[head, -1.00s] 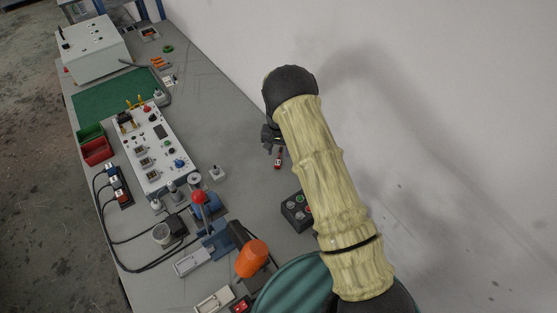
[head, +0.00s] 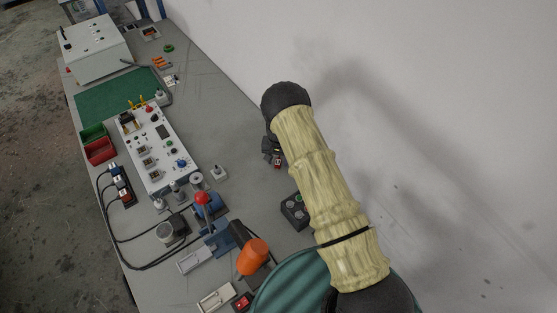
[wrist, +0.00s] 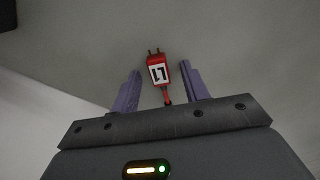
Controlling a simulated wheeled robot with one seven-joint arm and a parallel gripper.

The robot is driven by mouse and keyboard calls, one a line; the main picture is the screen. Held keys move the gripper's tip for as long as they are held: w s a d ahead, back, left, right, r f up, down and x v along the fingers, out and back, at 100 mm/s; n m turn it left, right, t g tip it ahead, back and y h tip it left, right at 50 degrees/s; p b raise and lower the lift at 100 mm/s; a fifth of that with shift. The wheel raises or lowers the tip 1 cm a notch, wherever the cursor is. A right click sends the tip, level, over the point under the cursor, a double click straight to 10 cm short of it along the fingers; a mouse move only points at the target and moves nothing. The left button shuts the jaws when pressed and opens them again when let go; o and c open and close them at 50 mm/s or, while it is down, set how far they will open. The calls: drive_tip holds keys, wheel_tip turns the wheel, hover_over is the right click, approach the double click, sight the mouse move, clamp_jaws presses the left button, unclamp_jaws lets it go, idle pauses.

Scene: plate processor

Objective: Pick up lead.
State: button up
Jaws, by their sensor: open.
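The lead is a small red plug with a white label marked "L1" and two brass prongs. In the wrist view the lead (wrist: 159,72) lies on the grey table between the two purple fingers of my gripper (wrist: 161,88). The fingers are open, with a gap on each side of it. Its red cable runs down toward the gripper body and is hidden there. In the head view the lead (head: 277,164) shows as a small red spot by the wall, partly covered by my gripper (head: 272,155).
A black button box (head: 294,212) stands on the table (head: 225,135) near my arm. A white control panel (head: 157,147), a red-knobbed lever press (head: 203,198) and an orange-handled tool (head: 252,257) stand to the left. The wall (head: 400,100) is close on the right.

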sight(278, 161)
clamp_jaws()
drive_tip(key=shift+r, duration=0.1)
wheel_tip(278, 161, up, 10)
drive_tip(key=b, duration=0.3)
idle(0.5)
idle(0.4)
